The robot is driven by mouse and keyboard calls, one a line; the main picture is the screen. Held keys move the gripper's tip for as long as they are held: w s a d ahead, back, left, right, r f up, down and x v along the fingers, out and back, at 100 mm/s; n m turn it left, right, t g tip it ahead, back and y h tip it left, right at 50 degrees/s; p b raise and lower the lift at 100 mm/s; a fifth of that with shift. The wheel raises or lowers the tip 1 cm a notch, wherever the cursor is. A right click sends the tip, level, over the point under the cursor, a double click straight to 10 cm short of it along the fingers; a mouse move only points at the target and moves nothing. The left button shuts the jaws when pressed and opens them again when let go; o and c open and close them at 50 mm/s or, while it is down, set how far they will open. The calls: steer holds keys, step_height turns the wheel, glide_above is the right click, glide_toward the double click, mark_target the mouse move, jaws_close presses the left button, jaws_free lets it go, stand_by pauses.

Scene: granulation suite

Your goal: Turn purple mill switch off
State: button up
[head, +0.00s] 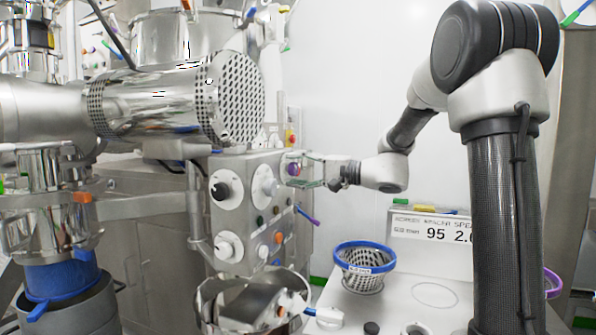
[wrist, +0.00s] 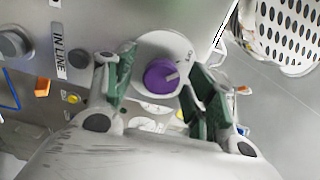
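The purple mill switch (wrist: 161,77) is a round purple knob on a pale round plate on a steel panel. A light pointer mark on it faces right in the wrist view. In the head view the purple switch (head: 293,169) shows on the control box's right-hand face, partly behind my fingers. My gripper (head: 310,170) is open at that face. In the wrist view its two green-padded fingers stand on either side of the knob, with visible gaps. I cannot tell how far the fingertips are from the plate.
A blue-rimmed basket (head: 365,257) stands on the white bench to the right. An "IN LINE" label (wrist: 66,50) is left of the switch.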

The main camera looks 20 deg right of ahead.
steer(key=v, duration=1.2)
